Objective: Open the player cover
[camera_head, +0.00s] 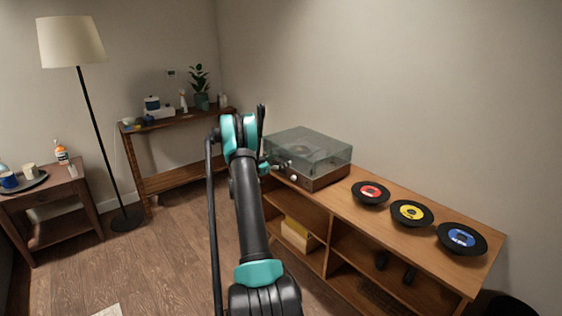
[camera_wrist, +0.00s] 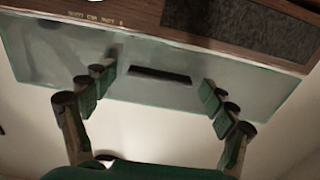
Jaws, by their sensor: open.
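The record player has a brown wooden base (camera_head: 326,178) and sits on the far left end of the wooden cabinet. Its clear player cover (camera_head: 322,147) is down over the base, with a dark platter dimly visible through it. In the wrist view the cover (camera_wrist: 230,78) fills the middle, with a dark handle-like bar (camera_wrist: 160,75) on its front face. My gripper (camera_wrist: 158,84) is open and empty, its fingers spread on either side of that bar. I cannot tell whether they touch the cover. In the head view my arm's wrist hides part of the gripper.
A red-label record (camera_head: 371,192), a yellow-label record (camera_head: 411,213) and a blue-label record (camera_head: 461,238) lie along the cabinet top (camera_head: 340,206). A floor lamp (camera_head: 84,95), a side table (camera_head: 75,192) and a shelf (camera_head: 180,122) stand left. The floor between is mostly clear.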

